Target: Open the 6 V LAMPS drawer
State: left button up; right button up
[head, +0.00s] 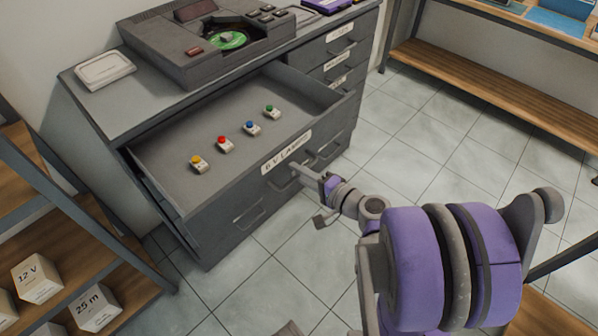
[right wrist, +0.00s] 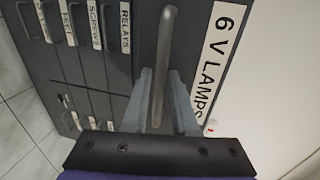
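The 6 V LAMPS drawer (head: 180,148) is pulled well out of the grey cabinet. Its white label (head: 287,152) also shows in the right wrist view (right wrist: 217,60). Inside lie several small lamps with yellow, red, blue and green tops, in a row. My right gripper (head: 298,172) is at the drawer's front, at the bar handle under the label.
A record player (head: 205,45) stands on the cabinet top (head: 140,100). Closed drawers, one labelled RELAYS (right wrist: 125,30), are beside the open one. Shelves with white boxes (head: 38,278) stand at left, a wooden bench (head: 490,85) at back right. The tiled floor (head: 430,140) in front is clear.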

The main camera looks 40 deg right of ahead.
jog(key=shift+o, duration=0.9)
jog(key=v, duration=1)
jog(key=shift+s+p, duration=0.4)
jog(key=shift+p, duration=0.05)
jog(key=shift+d, duration=0.1)
jog(key=w+a+f+n+g+y+p, duration=0.2)
jog(key=a+f+n+g+y+p, duration=0.15)
jog(key=a+n+g, duration=0.6)
jog(key=s+a+r+n+h+p, duration=0.1)
jog(key=a+r+n+h+p, duration=0.3)
jog(key=a+r+n, duration=0.3)
jog(key=shift+s+a+g+p, duration=0.15)
jog(key=shift+a+g+p, duration=0.2)
jog(key=shift+a+p, duration=0.25)
